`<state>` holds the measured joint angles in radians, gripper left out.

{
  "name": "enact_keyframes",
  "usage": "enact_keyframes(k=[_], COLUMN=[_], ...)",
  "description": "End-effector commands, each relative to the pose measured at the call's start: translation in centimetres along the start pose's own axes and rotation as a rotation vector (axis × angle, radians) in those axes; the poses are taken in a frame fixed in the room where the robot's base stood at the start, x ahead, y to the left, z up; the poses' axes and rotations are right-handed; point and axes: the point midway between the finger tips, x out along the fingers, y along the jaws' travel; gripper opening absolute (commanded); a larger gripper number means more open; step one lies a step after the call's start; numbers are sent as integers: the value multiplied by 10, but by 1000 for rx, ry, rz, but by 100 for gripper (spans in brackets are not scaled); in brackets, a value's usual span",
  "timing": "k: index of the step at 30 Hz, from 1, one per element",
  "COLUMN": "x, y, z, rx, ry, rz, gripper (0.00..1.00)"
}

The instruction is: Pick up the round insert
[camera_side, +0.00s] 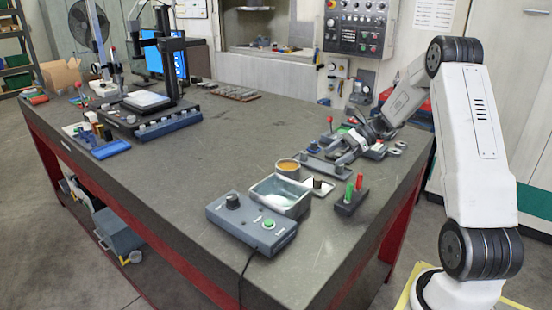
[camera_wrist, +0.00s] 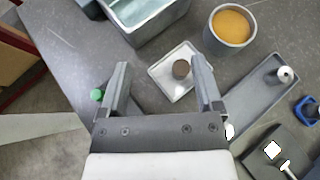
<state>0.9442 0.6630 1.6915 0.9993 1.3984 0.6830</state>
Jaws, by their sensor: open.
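A small dark-brown round piece (camera_wrist: 182,69), which looks like the round insert, stands on a white square plate (camera_wrist: 165,84) in the wrist view. In the side view the round piece (camera_side: 317,184) shows on the same plate (camera_side: 327,190). My gripper (camera_wrist: 160,68) is open and empty. In the wrist view the piece appears between the fingers, nearer the right one, with no visible contact. In the side view my gripper (camera_side: 341,152) is behind and right of the plate, partly lost among other parts.
A clear-filled tray (camera_side: 280,196) and an orange-filled cup (camera_side: 287,166) stand close to the plate. A block with red and green pegs (camera_side: 351,196) is to its right. A long grey tray (camera_wrist: 262,88) lies beside the right finger. A control box (camera_side: 252,224) sits in front.

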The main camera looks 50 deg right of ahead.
Motion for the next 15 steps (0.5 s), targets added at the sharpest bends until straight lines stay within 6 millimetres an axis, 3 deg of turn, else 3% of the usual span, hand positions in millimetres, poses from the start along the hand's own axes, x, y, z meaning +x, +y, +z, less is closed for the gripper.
enact_keyframes(k=[7, 15], x=[-39, -14], y=[-19, -15], z=[-23, -59], rx=[131, 128], ry=[-131, -129], rz=[-112, -105], gripper=[84, 84])
